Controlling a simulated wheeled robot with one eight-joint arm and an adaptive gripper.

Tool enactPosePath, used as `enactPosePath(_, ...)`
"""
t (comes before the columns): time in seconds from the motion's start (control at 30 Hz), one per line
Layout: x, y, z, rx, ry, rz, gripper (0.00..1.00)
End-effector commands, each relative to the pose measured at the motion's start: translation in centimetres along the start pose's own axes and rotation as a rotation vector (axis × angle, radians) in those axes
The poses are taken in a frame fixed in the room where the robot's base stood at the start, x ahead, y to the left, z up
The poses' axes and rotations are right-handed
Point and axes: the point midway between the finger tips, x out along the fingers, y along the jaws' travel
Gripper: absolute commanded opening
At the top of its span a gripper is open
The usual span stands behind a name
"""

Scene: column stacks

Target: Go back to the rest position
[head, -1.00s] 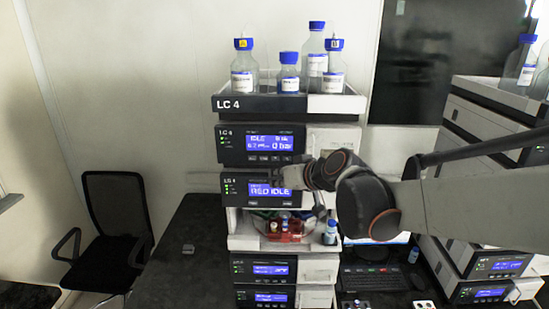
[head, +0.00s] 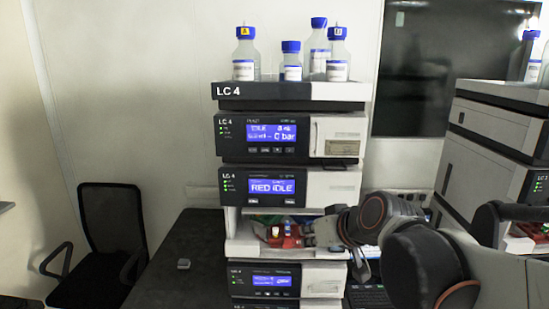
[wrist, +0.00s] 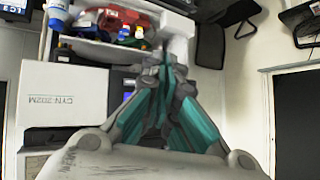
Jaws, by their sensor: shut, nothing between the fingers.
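My gripper (wrist: 167,68) shows in the wrist view with its teal-lined fingers drawn together at the tips and nothing between them. In the head view my gripper (head: 312,236) is small and partly hidden by my own arm. It is beside the open bay of the LC 4 stack (head: 265,188), to the right of a red holder (head: 287,240) with small vials. I cannot tell in the head view whether it touches anything. The red holder also shows in the wrist view (wrist: 98,18), beyond the fingertips.
Several blue-capped bottles stand in the top tray (head: 290,93) of the stack. A second instrument stack (head: 490,150) is at the right, close to my arm. A black chair (head: 108,235) is at the left. The dark bench (head: 185,245) left of the stack is mostly clear.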

Motion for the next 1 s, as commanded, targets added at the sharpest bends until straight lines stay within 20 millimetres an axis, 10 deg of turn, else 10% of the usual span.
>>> enactPosePath(0.6,0.5,7.1,26.4,0.107,-0.177,0.262,0.00)
enactPosePath(0.8,0.6,8.7,32.2,0.138,-0.211,0.334,0.00)
enactPosePath(1.0,0.4,9.3,34.1,0.150,-0.223,0.363,0.00)
